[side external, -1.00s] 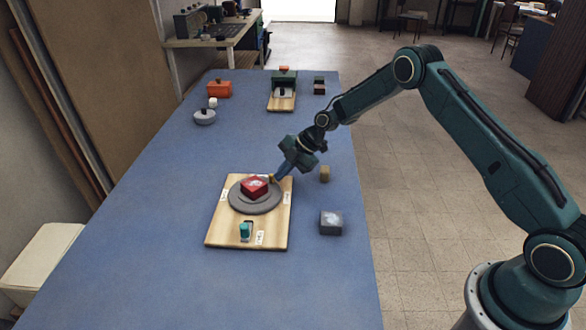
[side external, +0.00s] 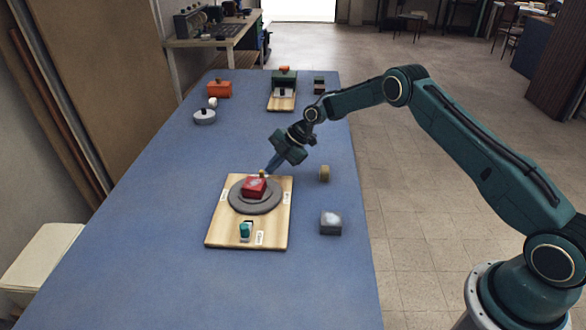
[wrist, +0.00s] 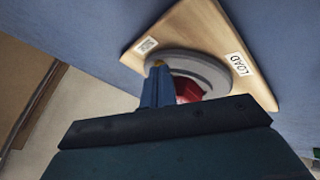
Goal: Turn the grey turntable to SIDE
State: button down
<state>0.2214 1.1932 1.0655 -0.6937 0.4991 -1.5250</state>
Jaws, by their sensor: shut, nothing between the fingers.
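The grey turntable (side external: 240,207) is a round disc on a wooden board (side external: 218,236). A red box (side external: 254,188) sits on it, and the box also shows partly behind my fingers in the wrist view (wrist: 188,91). My gripper (side external: 266,172) is shut and empty, with blue fingers slanting down to the disc's far rim. A small yellow piece (wrist: 157,64) shows at the fingertips; whether they touch it or the disc I cannot tell. A label reading LOAD (wrist: 240,64) is on the board; another label (wrist: 146,46) is unreadable.
A teal knob (side external: 245,230) stands on the board's near end. A grey lidded pot (side external: 204,117), an orange box (side external: 219,89) and a green-topped unit (side external: 284,78) are farther back. The blue table's left front is clear.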

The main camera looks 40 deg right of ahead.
jog(key=shift+w+a, duration=0.25)
jog(key=shift+w, duration=0.55)
dwell(0.4)
jog(key=shift+s+d, duration=0.6)
jog(key=shift+d, duration=0.25)
jog(key=shift+s+d, duration=0.6)
jog(key=shift+d, duration=0.2)
jog(key=d+r, duration=0.6)
jog(key=r, duration=0.2)
jog(key=shift+w, duration=0.2)
